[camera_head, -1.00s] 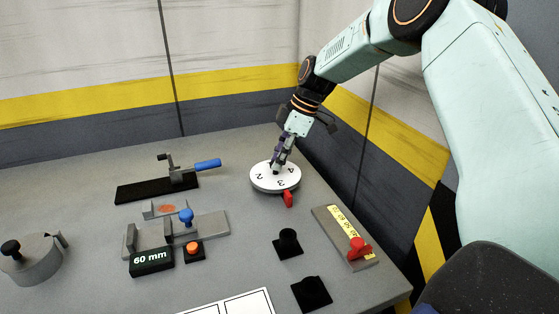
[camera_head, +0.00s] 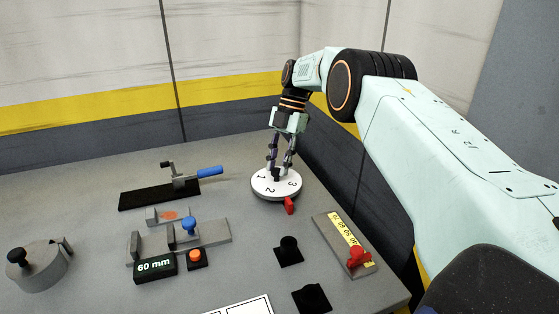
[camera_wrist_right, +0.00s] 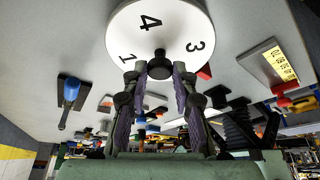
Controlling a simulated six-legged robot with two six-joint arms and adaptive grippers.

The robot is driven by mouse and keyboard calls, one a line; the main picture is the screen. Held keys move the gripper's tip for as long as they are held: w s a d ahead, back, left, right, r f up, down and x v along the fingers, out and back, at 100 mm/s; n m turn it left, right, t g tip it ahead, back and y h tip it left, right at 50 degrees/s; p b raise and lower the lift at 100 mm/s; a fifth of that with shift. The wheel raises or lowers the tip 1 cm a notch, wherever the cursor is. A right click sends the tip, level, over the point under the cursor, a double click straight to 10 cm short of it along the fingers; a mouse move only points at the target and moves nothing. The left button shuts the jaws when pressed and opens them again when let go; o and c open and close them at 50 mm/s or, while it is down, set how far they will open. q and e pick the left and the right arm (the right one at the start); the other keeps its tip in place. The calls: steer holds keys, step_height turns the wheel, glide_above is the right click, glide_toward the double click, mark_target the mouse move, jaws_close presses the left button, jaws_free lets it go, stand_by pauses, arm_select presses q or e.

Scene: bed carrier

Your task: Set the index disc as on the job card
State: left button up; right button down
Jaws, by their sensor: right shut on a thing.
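The index disc (camera_head: 268,183) is a white round plate on the table, with 1, 2 and 3 facing me; 4 shows in the wrist view (camera_wrist_right: 175,15). A small red pointer (camera_head: 290,206) stands at its front right rim, nearest the space between 2 and 3. My right gripper (camera_head: 277,172) reaches down from above and is shut on the black knob (camera_wrist_right: 159,66) at the disc's centre. The job card (camera_head: 240,306) may be the white sheet at the bottom edge; it is cut off and I cannot read it. My left gripper is not in view.
A blue-handled lever (camera_head: 208,172) and a grey fixture (camera_head: 215,232) with a 60 mm display (camera_head: 155,266) stand left. A yellow scale with red slider (camera_head: 358,257) and black knobs (camera_head: 289,250) are at right. A grey drum (camera_head: 38,268) is far left.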

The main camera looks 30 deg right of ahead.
steer(key=shift+w+n, duration=0.1)
steer(key=shift+n, duration=0.5)
steer(key=shift+n+g, duration=0.3)
steer(key=shift+n, duration=0.1)
steer(key=c, duration=1.1)
jaws_free()
steer(key=shift+o, duration=0.2)
steer(key=shift+m, duration=0.3)
